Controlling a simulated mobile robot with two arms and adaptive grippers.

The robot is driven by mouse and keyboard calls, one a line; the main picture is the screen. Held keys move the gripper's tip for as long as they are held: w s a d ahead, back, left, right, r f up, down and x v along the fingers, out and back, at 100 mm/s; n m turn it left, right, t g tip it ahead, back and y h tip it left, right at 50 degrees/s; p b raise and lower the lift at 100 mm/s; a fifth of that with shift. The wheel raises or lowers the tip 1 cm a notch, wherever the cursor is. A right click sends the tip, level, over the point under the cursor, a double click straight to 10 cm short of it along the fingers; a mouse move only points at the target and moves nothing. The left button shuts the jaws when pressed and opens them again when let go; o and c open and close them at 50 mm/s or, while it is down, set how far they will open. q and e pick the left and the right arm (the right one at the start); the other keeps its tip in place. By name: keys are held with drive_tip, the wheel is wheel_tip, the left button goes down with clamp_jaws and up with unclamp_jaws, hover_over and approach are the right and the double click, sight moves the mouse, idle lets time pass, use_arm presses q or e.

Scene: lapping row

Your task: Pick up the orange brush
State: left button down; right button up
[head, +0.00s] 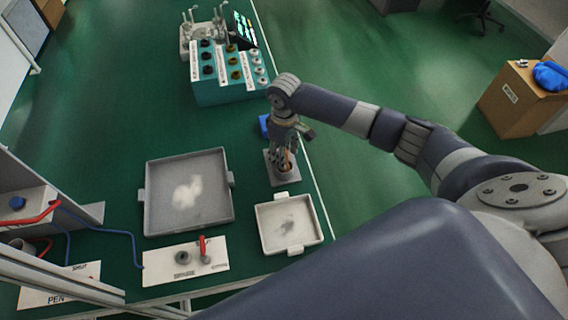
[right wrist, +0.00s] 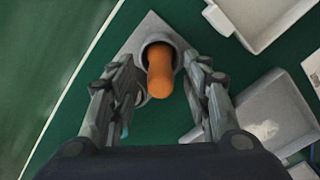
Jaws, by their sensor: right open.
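The orange brush (right wrist: 160,75) shows in the right wrist view as a rounded orange handle standing up out of a round grey holder (right wrist: 148,41). The holder sits on a flat grey plate (right wrist: 136,41). My right gripper (right wrist: 160,80) is open, with one finger on each side of the handle and a gap on both sides. In the head view my right gripper (head: 284,146) is above the grey plate (head: 283,180) and mostly covers the brush, with a little orange (head: 286,166) showing. The brush's lower end is hidden in the holder. My left gripper is not in view.
A white tray (head: 262,243) lies close in front of the plate, with a larger grey tray (head: 150,212) to its left. A blue object (head: 264,124) is just behind my gripper. A teal rack (head: 212,95) stands farther back.

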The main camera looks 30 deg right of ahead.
clamp_jaws()
drive_tip(key=shift+r, duration=0.1)
